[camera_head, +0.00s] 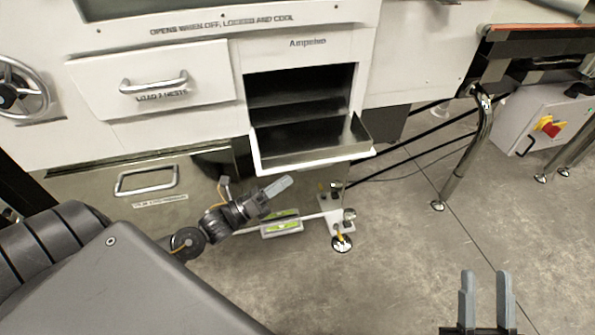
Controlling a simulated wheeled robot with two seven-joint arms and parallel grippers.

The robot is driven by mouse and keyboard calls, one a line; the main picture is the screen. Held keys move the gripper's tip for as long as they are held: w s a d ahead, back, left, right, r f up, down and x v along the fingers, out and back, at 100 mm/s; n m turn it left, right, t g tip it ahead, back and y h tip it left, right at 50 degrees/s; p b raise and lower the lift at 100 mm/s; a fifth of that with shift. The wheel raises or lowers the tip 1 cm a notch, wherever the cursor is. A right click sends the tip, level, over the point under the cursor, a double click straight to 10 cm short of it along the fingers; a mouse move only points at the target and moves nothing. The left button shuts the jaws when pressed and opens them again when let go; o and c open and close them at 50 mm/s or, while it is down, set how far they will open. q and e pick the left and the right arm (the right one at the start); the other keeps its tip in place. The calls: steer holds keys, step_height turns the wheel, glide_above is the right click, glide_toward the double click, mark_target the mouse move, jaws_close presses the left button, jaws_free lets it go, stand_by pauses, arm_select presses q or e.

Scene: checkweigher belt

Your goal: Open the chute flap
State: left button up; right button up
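A lower metal panel (190,205) has a bar handle (147,180) and a label too small to read. I cannot tell for certain which of these is the chute flap. My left gripper (279,187) is just below the jutting lip, apart from the handle; its fingers overlap in this view. My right gripper (487,290) is open and empty above the floor at lower right.
A closed white drawer (150,82) with a bar handle is left of the opening. A handwheel (20,90) is at far left. A levelling foot (341,243) and a chrome leg (467,155) stand on the floor. The floor at right is largely clear.

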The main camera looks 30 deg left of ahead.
arm_select(q)
steer(key=shift+v, duration=1.15)
